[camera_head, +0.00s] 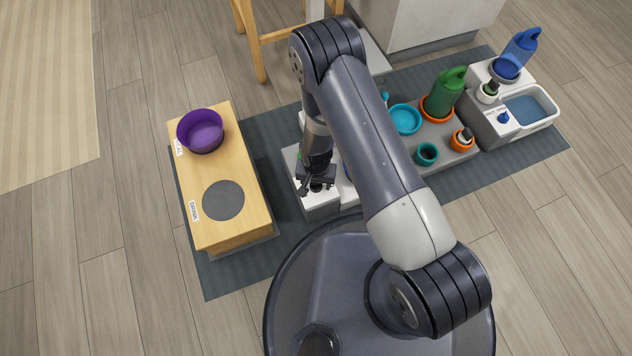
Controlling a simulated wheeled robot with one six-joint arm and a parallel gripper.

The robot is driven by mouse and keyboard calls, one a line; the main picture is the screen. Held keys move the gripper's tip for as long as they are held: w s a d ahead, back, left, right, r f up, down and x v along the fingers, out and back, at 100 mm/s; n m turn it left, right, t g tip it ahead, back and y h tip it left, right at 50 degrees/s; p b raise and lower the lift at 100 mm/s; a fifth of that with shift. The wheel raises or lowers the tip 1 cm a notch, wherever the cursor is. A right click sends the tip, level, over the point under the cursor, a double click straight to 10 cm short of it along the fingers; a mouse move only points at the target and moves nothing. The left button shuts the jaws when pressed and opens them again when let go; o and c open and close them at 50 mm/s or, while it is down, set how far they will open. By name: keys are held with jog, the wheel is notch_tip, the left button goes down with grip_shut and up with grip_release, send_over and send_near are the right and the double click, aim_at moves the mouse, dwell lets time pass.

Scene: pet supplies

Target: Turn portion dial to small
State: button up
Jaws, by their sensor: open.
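My gripper (310,190) points down over the front of a white box (318,204), left of centre in the head view. Its fingers are small and dark here, and I see nothing held between them. The portion dial cannot be made out clearly; the gripper covers much of the box's top, and any dial there is hidden. Whether the fingers touch anything cannot be told. A blue knob (503,118) shows on a grey-and-white unit at the far right; its marking is not readable.
A wooden stand (238,165) at left holds a purple bowl (201,131) and has a dark round pad (223,200). A green bottle (446,92), a turquoise bowl (405,119), a teal cup (427,154) and a water basin (528,108) are to the right. My arm hides the middle.

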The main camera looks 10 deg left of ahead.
jog(key=shift+c, duration=0.2)
jog(key=c, duration=0.9)
